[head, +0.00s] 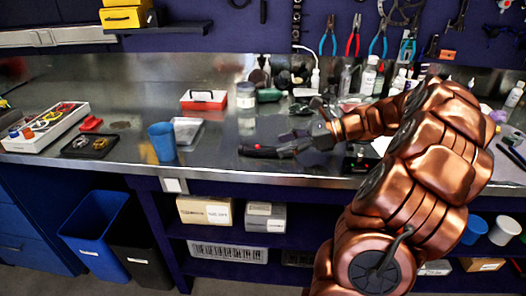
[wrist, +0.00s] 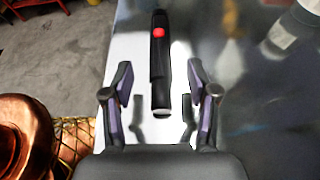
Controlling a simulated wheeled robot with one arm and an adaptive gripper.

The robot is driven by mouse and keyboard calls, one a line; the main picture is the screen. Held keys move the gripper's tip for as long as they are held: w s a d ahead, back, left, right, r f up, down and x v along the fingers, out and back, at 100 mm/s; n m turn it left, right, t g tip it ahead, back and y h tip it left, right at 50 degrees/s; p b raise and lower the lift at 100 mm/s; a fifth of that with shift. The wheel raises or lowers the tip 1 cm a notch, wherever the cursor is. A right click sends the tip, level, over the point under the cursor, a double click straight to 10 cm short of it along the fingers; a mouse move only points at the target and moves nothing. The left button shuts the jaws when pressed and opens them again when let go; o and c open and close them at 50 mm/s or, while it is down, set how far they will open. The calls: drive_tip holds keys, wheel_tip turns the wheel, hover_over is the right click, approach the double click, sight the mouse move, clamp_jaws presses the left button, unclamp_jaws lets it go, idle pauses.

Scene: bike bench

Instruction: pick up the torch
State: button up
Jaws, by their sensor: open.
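The torch (wrist: 160,75) is a black tube with a red button, lying on the metal bench top. In the wrist view its near end lies between the two open fingers of my gripper (wrist: 160,100), with a gap on each side. Its far part reaches beyond the fingertips. In the head view the torch (head: 258,150) lies near the bench's front edge. My gripper (head: 280,147) is at its right end, low over the bench, and partly hides it.
A blue cup (head: 161,142) stands left of the torch. A red and white box (head: 203,99) and a jar (head: 246,95) stand behind. Several bottles (head: 369,76) stand at the back right. The bench's front edge (head: 230,178) is close to the torch.

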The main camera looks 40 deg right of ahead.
sight(272, 147)
drive_tip(key=shift+x, duration=2.6)
drive_tip(key=shift+r, duration=0.1)
clamp_jaws()
